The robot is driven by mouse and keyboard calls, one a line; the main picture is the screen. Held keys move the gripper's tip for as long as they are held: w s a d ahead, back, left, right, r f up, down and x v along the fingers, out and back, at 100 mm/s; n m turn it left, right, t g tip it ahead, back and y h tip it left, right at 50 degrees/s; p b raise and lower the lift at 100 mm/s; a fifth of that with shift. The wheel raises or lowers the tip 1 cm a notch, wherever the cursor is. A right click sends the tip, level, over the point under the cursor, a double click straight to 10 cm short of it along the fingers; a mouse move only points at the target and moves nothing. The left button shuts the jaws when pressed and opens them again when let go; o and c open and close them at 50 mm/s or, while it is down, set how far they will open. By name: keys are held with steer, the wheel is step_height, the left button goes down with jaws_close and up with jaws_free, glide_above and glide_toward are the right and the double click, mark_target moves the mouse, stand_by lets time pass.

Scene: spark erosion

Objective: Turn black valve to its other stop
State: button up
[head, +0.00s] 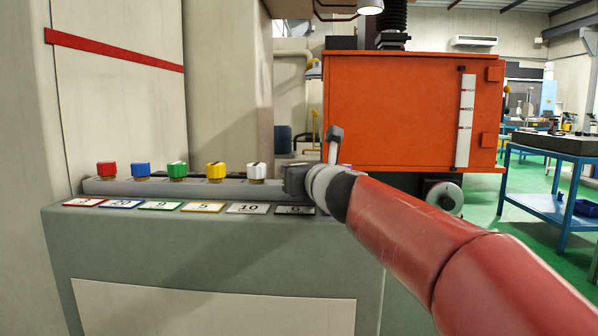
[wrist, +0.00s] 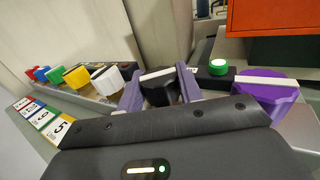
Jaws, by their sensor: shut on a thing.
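The black valve (wrist: 158,90) is a black knob with a pale stripe across its top. In the wrist view it sits between the two grey-purple fingers of my gripper (wrist: 160,92), which is shut on it. The stripe runs roughly from left to right there.
Red (head: 107,169), blue (head: 141,169), green (head: 177,170), yellow (head: 215,171) and white (head: 257,171) valves stand to the left on the same rail. A purple valve (wrist: 265,88) and a lit green button (wrist: 218,67) are close on the right. An orange cabinet (head: 400,110) stands behind.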

steer(key=shift+a+f+m+t+h+b, duration=0.1)
steer(key=shift+m+t+h+b, duration=0.4)
steer(key=shift+h, duration=0.4)
steer(key=shift+m+h+b, duration=0.6)
steer(key=shift+m+h, duration=0.6)
steer(key=shift+h, duration=0.5)
steer(key=shift+m+h, duration=2)
steer(key=shift+h, duration=1.1)
steer(key=o, duration=1)
steer(key=b+v, duration=0.1)
steer(key=v, duration=0.7)
steer(key=shift+b, duration=0.3)
